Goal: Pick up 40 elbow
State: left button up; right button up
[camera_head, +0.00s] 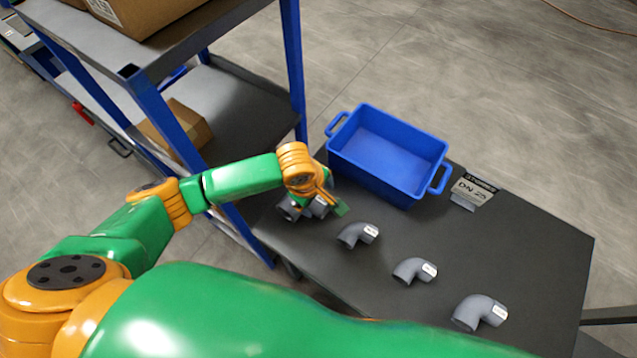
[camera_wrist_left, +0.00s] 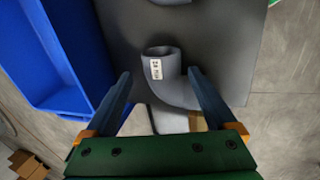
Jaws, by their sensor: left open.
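Several grey pipe elbows with white labels lie in a row on the dark table. One elbow (camera_head: 290,208) at the far left is partly hidden by my left gripper (camera_head: 329,201). The others are a second elbow (camera_head: 352,236), a third elbow (camera_head: 408,270) and a fourth elbow (camera_head: 475,311). In the left wrist view my left gripper (camera_wrist_left: 159,73) is open, its fingers on either side of a labelled elbow (camera_wrist_left: 174,92), with no clear grip on it. The label is too small to read surely. My right gripper is not in view.
An empty blue bin (camera_head: 388,155) stands at the table's back edge, and it shows at left in the wrist view (camera_wrist_left: 62,60). A blue-framed shelf (camera_head: 292,60) with cardboard boxes rises at left. The table's right part is clear.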

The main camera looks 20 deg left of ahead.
aim_at(321, 203)
pick_arm(q)
jog(key=x, duration=0.6)
jog(key=shift+s+f+b, duration=0.1)
jog(key=shift+f+b, duration=0.15)
jog(key=shift+b, duration=0.15)
jog(key=shift+f, duration=0.1)
jog(key=c, duration=0.6)
grip_shut()
